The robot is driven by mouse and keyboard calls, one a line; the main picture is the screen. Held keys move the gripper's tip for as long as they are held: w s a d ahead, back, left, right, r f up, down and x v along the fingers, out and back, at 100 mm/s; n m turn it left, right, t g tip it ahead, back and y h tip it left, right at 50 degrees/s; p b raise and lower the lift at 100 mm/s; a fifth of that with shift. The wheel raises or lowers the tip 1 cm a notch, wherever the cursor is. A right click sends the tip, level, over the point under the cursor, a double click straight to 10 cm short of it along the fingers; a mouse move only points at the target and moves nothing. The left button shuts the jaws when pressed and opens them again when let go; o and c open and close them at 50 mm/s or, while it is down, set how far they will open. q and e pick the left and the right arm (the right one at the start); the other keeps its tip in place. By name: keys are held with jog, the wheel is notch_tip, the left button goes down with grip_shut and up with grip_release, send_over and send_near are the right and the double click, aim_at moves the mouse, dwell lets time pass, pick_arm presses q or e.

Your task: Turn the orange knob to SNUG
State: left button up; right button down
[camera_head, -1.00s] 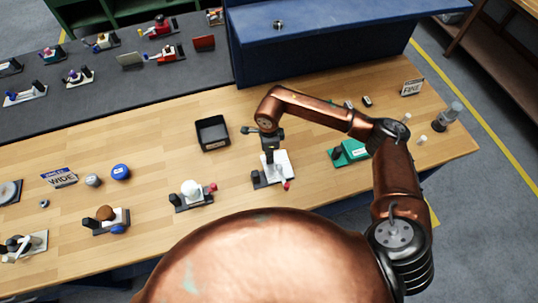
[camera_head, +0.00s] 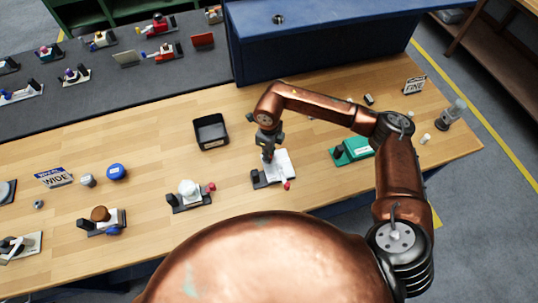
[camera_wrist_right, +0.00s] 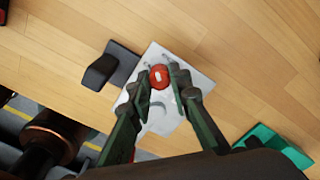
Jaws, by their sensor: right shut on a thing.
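In the right wrist view the orange-red knob (camera_wrist_right: 159,76) has a pale mark on its top and sits on a light grey plate (camera_wrist_right: 190,60). My right gripper (camera_wrist_right: 163,78) has its two dark fingers on either side of the knob and is shut on it. In the head view my right gripper (camera_head: 267,154) points down at the same unit, whose white plate (camera_head: 283,164) shows on the wooden bench. The knob is hidden there by the gripper. I cannot read any SNUG label. My left gripper is not in view.
A black block (camera_wrist_right: 112,65) stands at the plate's edge. A red-tipped part (camera_head: 288,186) is at the unit's front. A black tray (camera_head: 211,132) lies behind left, another unit (camera_head: 188,195) left, a green unit (camera_head: 352,150) right. Bare wood lies between them.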

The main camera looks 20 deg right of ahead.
jog(key=m+b, duration=0.1)
jog(key=m, duration=0.3)
jog(key=shift+m, duration=0.3)
jog(key=m, duration=0.4)
jog(key=shift+m, duration=0.4)
jog(key=c, duration=1.8)
grip_release()
jog(key=shift+o, duration=0.2)
jog(key=shift+r, duration=0.2)
notch_tip(320, 180, up, 12)
jog(key=shift+f, duration=0.15)
